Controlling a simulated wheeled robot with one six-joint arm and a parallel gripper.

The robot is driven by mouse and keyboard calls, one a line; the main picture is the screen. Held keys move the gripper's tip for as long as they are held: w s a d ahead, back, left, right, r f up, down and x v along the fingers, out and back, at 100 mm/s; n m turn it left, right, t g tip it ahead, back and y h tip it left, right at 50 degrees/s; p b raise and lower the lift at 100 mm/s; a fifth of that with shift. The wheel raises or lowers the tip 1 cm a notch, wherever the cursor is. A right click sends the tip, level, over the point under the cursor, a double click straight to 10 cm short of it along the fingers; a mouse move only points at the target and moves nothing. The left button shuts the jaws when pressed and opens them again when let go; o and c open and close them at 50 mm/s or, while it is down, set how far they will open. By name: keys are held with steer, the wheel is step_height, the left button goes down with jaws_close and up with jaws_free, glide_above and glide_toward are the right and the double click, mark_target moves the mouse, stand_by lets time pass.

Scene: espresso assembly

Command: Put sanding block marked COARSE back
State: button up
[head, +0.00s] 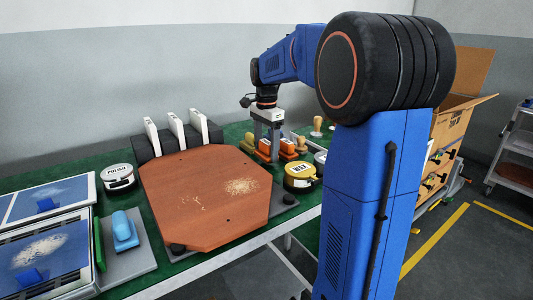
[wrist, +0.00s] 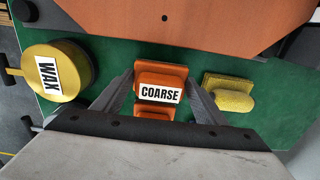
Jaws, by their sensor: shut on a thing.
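The sanding block marked COARSE (wrist: 175,73) is orange with a white label and sits between the two fingers of my gripper (wrist: 161,82) in the wrist view. My gripper is shut on it, one finger against each side. In the head view my gripper (head: 268,148) points down low over the green bench top, behind the brown board, with an orange block (head: 264,147) between its fingers. I cannot tell whether the held block touches the surface. Another orange block (head: 288,147) stands just right of the gripper in the head view.
A yellow WAX tin (head: 301,177) stands close right; it also shows in the wrist view (wrist: 78,88). A yellow sponge-like block (wrist: 232,95) lies beside the gripper. The brown octagonal board (head: 205,205) fills the middle bench. A POLISH tin (head: 118,177) stands left.

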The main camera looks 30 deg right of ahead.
mark_target(266, 142)
steer(key=shift+f, duration=0.9)
steer(key=shift+f, duration=0.15)
steer(key=o, duration=1.4)
step_height(266, 142, up, 12)
steer(key=shift+r, duration=0.15)
